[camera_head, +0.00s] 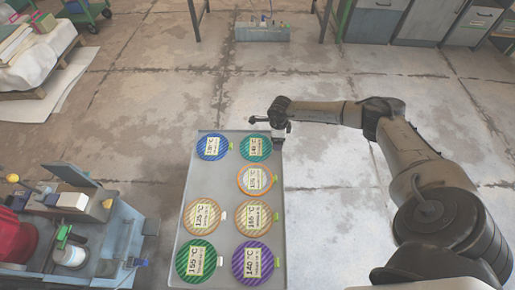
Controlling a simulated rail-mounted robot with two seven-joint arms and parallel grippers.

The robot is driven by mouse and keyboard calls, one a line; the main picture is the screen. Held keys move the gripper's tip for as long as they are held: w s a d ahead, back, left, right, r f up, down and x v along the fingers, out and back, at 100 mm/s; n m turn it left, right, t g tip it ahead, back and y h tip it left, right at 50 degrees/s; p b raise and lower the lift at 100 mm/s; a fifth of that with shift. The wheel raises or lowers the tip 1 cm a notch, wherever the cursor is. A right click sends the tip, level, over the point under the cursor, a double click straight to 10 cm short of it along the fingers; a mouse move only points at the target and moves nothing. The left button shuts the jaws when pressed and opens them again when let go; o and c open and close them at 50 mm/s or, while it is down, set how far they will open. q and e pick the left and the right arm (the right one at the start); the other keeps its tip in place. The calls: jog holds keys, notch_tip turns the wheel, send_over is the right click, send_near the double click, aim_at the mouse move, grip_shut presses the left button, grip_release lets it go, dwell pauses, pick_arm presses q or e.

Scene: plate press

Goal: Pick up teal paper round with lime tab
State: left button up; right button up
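The teal striped paper round (247,154) lies at the far right corner of the grey tray (222,174), with a cream label in its middle. My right gripper (272,126) is just beyond and above its far right edge, reaching in from the right. The gripper covers part of that edge. I cannot make out the lime tab on this round. Whether the fingers touch the round, or are open or shut, is too small to tell. My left gripper is not in view.
Other rounds on the tray are blue (201,148), orange-rimmed, tan striped, green (182,262) and purple (237,264); several have tabs. A cluttered workbench (122,236) stands to the left. The concrete floor (330,190) right of the tray is clear.

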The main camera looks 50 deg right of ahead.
aim_at(258, 146)
jog(key=shift+a+f+b, duration=0.2)
jog(key=shift+f+b, duration=1.65)
jog(key=shift+f, duration=0.8)
jog(key=c, duration=0.7)
jog(key=shift+r, duration=0.1)
jog(key=c, duration=0.7)
jog(key=shift+c, duration=0.2)
